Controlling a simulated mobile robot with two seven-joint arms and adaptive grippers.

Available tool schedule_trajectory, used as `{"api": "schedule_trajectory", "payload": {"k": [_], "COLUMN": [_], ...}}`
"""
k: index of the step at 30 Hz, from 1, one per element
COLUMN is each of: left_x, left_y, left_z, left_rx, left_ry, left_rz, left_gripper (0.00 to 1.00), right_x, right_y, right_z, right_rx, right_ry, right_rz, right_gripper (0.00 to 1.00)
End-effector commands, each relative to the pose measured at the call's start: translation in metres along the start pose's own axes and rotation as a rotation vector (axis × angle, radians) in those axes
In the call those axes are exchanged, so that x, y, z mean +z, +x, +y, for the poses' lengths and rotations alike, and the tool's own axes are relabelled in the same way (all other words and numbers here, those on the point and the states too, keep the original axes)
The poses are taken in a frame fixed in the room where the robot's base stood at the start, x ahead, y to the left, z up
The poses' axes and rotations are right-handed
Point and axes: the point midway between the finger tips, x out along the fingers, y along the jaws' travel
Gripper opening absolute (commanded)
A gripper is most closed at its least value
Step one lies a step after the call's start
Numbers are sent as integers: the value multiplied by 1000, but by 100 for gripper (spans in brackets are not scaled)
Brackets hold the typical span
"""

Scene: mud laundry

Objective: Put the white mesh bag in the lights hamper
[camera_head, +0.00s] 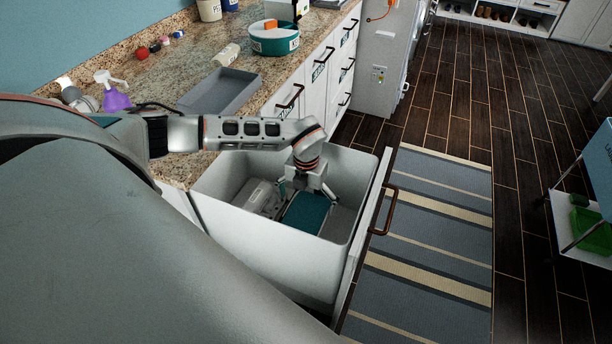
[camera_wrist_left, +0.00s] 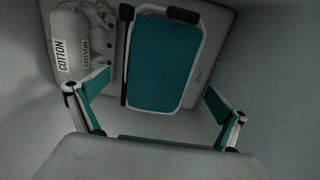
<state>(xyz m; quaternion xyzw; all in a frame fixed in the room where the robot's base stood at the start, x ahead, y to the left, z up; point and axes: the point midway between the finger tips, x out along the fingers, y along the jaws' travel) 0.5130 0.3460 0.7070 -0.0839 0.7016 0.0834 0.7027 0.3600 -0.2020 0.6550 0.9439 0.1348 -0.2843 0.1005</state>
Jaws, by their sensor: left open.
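In the head view a deep white pull-out bin (camera_head: 275,263) stands open below the counter; I cannot read any label that marks it as the lights hamper. My left gripper (camera_head: 308,195) reaches down inside it, open. A teal panel with a white rim (camera_head: 306,212) lies below the fingers. In the left wrist view the panel (camera_wrist_left: 165,62) lies ahead of and between the spread fingers (camera_wrist_left: 155,100), with no grip visible. Pale items labelled COTTON (camera_wrist_left: 68,45) lie beside it. I cannot clearly make out a white mesh bag. My right gripper is out of view.
The bin's front panel with a handle (camera_head: 383,212) stands over a striped rug (camera_head: 430,235). A cart (camera_head: 588,215) stands at right. The dark floor between is clear.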

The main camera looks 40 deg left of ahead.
Motion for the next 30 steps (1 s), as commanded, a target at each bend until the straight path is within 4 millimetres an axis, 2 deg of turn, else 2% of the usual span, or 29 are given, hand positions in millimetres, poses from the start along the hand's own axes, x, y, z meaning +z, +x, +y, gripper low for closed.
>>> {"api": "schedule_trajectory", "payload": {"k": [1, 3, 9, 30], "left_x": [1, 1, 0, 0], "left_y": [-12, -23, -42, -46], "left_z": [0, 0, 0, 0], "left_rx": [0, 0, 1, 0], "left_ry": [0, 1, 0, 0], "left_rz": [-3, -3, 0, 1], "left_gripper": [100, 100, 100, 100], "right_x": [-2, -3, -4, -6], "right_y": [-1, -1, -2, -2], "right_z": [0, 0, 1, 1], "right_rx": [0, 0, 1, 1], "right_ry": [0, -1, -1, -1], "right_rz": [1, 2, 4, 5], "right_gripper": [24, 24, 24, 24]}}
